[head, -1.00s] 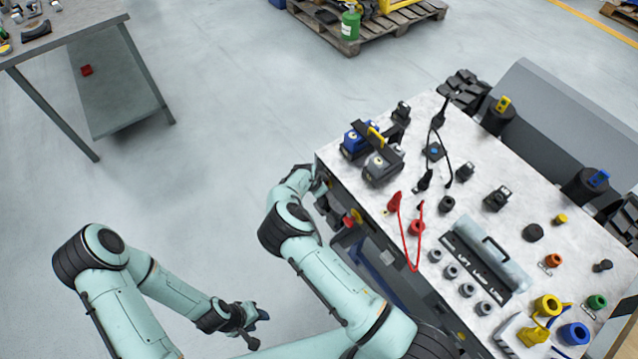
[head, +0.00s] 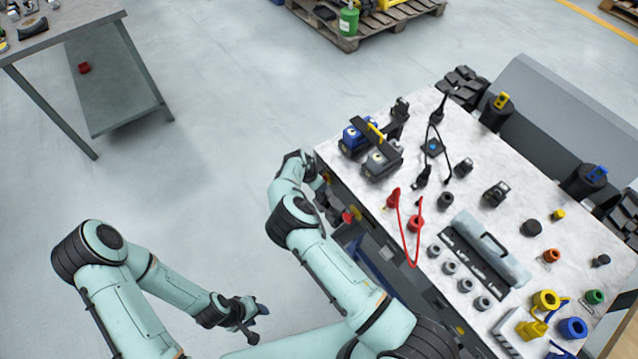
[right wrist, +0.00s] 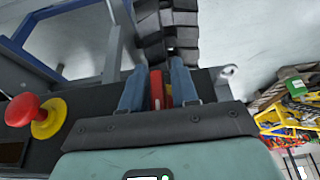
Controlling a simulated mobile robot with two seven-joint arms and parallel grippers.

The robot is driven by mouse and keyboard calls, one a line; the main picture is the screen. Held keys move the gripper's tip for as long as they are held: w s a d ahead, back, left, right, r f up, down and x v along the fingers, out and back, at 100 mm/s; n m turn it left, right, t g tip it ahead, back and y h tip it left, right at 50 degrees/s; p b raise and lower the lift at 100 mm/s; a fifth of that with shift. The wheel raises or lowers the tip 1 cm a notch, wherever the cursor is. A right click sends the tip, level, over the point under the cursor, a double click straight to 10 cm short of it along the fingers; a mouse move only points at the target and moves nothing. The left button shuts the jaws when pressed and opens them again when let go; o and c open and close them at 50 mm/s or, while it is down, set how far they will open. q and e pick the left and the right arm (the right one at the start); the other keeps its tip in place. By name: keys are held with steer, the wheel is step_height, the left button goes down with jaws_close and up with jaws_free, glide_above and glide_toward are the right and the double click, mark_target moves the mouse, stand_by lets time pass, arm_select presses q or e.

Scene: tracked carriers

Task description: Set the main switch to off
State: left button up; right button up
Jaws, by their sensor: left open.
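My left gripper (head: 252,320) is open and empty, low over the floor, away from the carrier.
A red mushroom button on a yellow base (right wrist: 40,115) sits left of my right gripper; it also shows in the head view (head: 352,215). The carrier's top (head: 470,190) holds batteries, cables and several coloured rings. A table (head: 60,35) stands far left, with clear floor between.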

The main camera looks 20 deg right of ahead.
stand_by(0.3)
steer(key=shift+a+r, duration=0.1)
steer(key=shift+r, duration=0.2)
arm_select(q)
steer(key=shift+s+f+b, duration=0.7)
steer(key=shift+s+f, duration=0.2)
steer(key=shift+s, duration=0.25)
arm_select(e)
steer(key=shift+v, duration=6.35)
steer(key=shift+s, duration=0.1)
